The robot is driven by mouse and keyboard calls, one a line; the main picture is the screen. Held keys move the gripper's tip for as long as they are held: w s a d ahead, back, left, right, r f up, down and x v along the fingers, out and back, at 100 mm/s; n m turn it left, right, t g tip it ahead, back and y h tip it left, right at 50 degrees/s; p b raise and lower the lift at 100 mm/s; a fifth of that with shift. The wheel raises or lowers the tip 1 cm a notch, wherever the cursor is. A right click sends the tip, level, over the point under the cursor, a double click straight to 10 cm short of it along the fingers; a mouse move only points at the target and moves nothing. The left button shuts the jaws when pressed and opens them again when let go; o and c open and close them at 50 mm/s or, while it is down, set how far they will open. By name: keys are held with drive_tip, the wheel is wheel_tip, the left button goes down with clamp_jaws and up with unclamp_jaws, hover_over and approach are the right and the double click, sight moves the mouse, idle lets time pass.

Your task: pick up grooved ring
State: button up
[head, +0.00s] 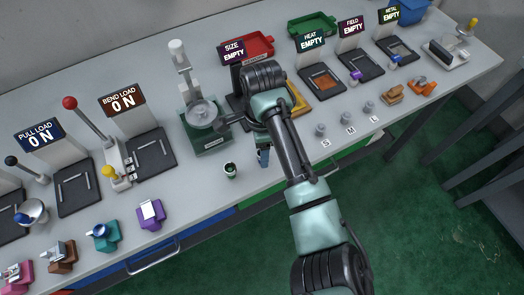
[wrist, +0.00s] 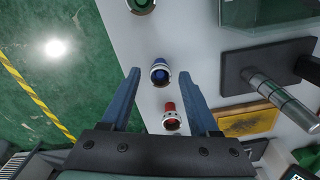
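My gripper (wrist: 159,74) is open, with its two blue fingers apart. A small blue piece with a pale metal ring (wrist: 160,72) shows between the fingertips in the wrist view; I cannot tell whether the fingers are down around it or above it. A red piece with a similar pale ring (wrist: 171,118) lies nearer the palm, also between the fingers. A green round piece (wrist: 142,4) is at the top edge; a green piece also stands near the bench edge in the head view (head: 231,171). I cannot tell which piece is the grooved ring. My arm hides part of this area in the head view.
A green-based press (head: 207,138) stands left of my gripper. A red tray (head: 258,46) and a green tray (head: 311,24) are at the back. Small grey parts (head: 349,117) stand on the right. The bench's front edge is close, with green floor beyond.

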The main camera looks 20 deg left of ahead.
clamp_jaws()
drive_tip(key=shift+r, duration=0.1)
